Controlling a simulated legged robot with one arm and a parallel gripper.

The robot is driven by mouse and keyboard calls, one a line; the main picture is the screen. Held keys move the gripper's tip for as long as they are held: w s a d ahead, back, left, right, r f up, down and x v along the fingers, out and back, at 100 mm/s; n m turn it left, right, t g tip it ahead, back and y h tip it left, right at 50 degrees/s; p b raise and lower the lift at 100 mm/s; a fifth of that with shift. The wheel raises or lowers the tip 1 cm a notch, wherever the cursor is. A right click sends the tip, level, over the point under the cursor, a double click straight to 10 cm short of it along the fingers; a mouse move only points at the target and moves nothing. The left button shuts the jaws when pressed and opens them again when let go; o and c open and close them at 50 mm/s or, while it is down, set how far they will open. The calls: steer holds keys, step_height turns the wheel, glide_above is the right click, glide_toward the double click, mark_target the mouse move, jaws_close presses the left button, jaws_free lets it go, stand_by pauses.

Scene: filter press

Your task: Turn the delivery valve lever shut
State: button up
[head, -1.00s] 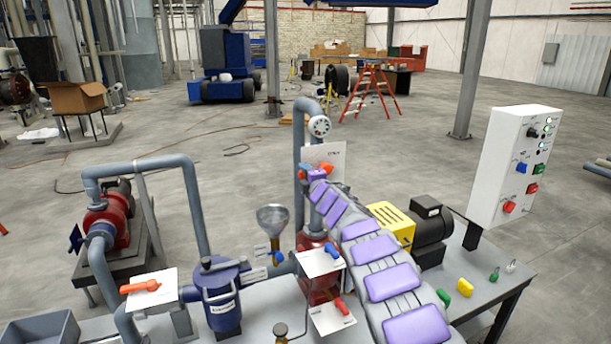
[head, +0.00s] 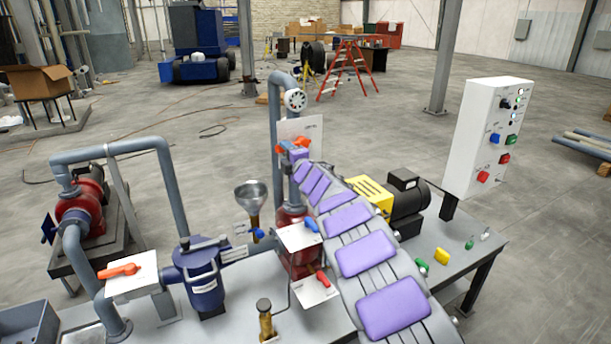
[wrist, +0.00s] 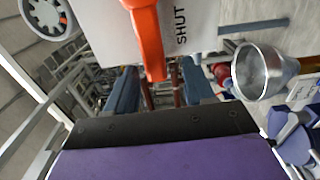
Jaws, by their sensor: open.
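The delivery valve lever shows as an orange bar (wrist: 148,40) in front of a white plate (wrist: 195,30) printed "SHUT" in the wrist view. In the head view the orange lever (head: 284,147) is small, at the far end of my arm, in front of the white plate (head: 304,129) by a grey upright pipe. My gripper (head: 298,151) is close to it and partly covers it. In the wrist view my gripper (wrist: 158,88) has two blue fingers standing apart, and the lever's free end appears in the gap between them. I cannot tell whether they touch it.
A metal funnel (head: 253,197) stands left of my arm. A pressure gauge (head: 295,101) sits above the plate. Another orange lever (head: 118,270) is on a plate at front left. A white control box (head: 489,138) stands at right.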

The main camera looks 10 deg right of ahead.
steer(key=p+v, duration=0.1)
steer(key=v, duration=1.2)
steer(key=shift+s, duration=0.1)
